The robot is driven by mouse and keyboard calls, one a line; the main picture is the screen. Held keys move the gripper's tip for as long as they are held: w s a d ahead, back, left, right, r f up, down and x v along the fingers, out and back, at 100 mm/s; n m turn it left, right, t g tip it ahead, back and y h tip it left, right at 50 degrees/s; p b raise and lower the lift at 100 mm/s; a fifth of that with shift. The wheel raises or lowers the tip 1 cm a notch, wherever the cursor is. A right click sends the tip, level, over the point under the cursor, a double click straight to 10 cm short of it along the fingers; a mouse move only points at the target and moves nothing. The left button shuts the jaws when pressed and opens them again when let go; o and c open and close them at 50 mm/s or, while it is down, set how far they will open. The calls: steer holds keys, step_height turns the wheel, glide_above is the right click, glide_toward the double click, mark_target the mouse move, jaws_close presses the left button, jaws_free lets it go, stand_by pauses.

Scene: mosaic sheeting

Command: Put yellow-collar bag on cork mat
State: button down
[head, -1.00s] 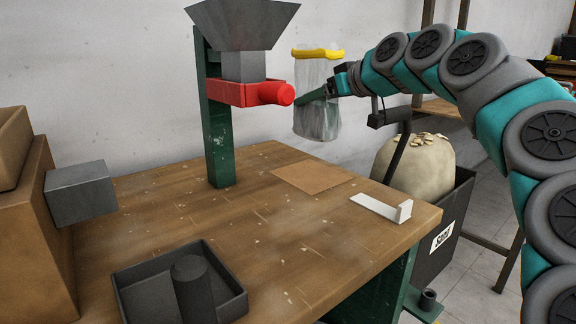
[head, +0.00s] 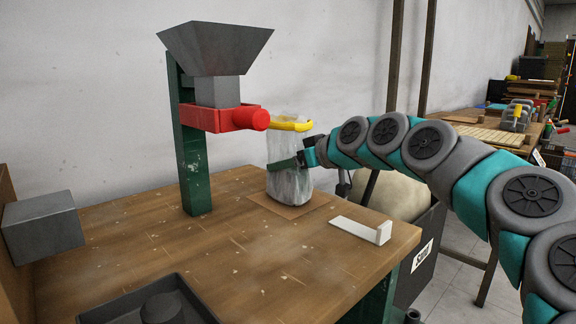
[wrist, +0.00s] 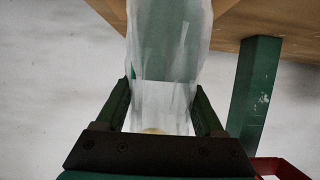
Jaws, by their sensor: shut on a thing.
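The yellow-collar bag (head: 288,180) is a clear, greyish upright bag with a yellow collar (head: 291,124) at its top. My gripper (head: 285,162) is shut on the bag around its middle, coming from the right. The wrist view shows the bag (wrist: 165,55) between the two dark green fingers (wrist: 162,100). The cork mat (head: 292,211) is a thin brown sheet flat on the bench. The bag's base is over the mat, at or very near its surface; I cannot tell if it touches. Part of the mat is hidden behind the bag.
A grey hopper (head: 215,48) with a red spout (head: 230,118) stands on a green post (head: 193,160), the spout close left of the bag's collar. A white bracket (head: 362,231) lies right of the mat. A dark tray (head: 195,292) sits at the front.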

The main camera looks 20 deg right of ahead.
steer(key=shift+f, duration=0.1)
steer(key=shift+f, duration=0.1)
jaws_free()
stand_by(0.3)
steer(key=shift+s+d+r, duration=0.1)
steer(key=shift+r, duration=0.1)
steer(key=s+d, duration=0.1)
steer(key=s, duration=0.3)
steer(key=s+d+b, duration=0.1)
steer(key=s+d, duration=0.1)
steer(key=s, duration=0.2)
steer(key=s+d, duration=0.1)
steer(key=s, duration=0.3)
steer(key=shift+d+r, duration=0.15)
steer(key=shift+d, duration=0.25)
